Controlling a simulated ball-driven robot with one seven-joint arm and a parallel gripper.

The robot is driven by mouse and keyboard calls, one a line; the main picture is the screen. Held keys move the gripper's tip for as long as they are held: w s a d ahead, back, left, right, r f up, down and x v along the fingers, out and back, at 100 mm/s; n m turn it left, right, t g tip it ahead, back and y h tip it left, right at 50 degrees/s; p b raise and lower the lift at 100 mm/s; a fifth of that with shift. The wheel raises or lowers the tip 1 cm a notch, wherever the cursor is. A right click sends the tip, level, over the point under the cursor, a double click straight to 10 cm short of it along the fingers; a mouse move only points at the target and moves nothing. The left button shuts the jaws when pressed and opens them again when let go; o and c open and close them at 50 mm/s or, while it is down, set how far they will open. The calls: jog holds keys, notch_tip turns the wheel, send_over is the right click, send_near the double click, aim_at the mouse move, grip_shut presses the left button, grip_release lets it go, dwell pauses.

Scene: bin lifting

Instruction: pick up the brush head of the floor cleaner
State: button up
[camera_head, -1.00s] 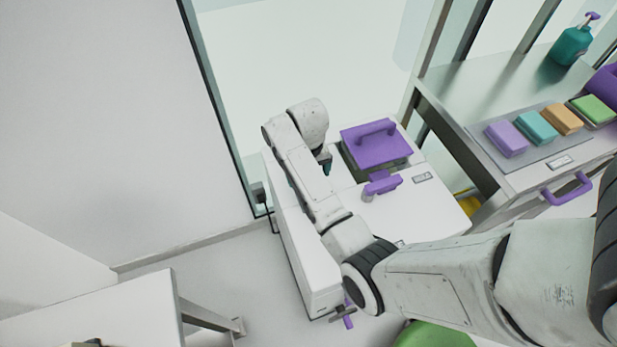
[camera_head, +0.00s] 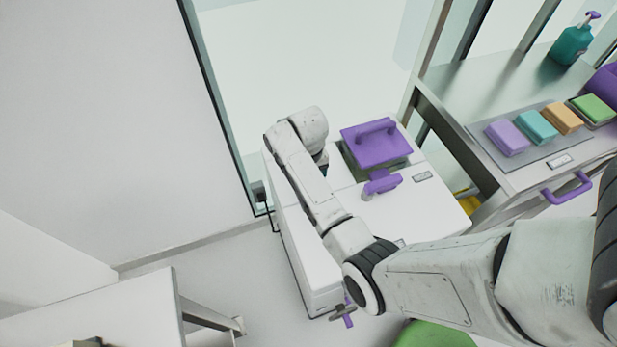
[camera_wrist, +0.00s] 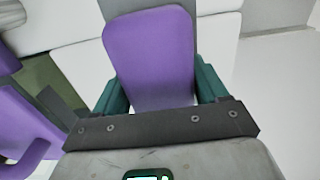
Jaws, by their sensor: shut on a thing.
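A purple rounded slab (camera_wrist: 150,45), which I take to be the brush head, fills the space between the green fingers of my gripper (camera_wrist: 157,82) in the wrist view. My gripper is shut on it, with one finger on each side. The slab's far end stands over a white surface. In the head view my own wrist hides the slab and nearly all of the fingers, at the left back of a white cabinet (camera_head: 420,212).
A purple handled lid (camera_head: 378,151) and a purple lever (camera_head: 382,183) are on the cabinet, right of my wrist. A metal counter (camera_head: 470,85) with coloured sponges and a teal bottle (camera_head: 572,45) stands at right. A glass wall is behind. Open floor (camera_head: 235,265) lies left.

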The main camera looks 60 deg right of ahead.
jog(key=c, duration=0.6)
jog(key=shift+o, duration=0.2)
jog(key=shift+r, duration=0.2)
jog(key=shift+r, duration=0.3)
notch_tip(320, 180, up, 2)
jog(key=shift+r, duration=0.25)
jog(key=s+r, duration=0.2)
jog(key=s+a+r+p, duration=0.1)
jog(key=s+r, duration=0.1)
jog(key=s+a+r, duration=0.1)
jog(key=s+r, duration=0.1)
jog(key=shift+r, duration=0.4)
jog(key=s+a+r+p, duration=0.2)
jog(key=s+p, duration=0.2)
jog(key=s, duration=0.3)
jog(key=shift+a+r, duration=0.35)
jog(key=shift+r, duration=0.05)
jog(key=shift+s, duration=0.1)
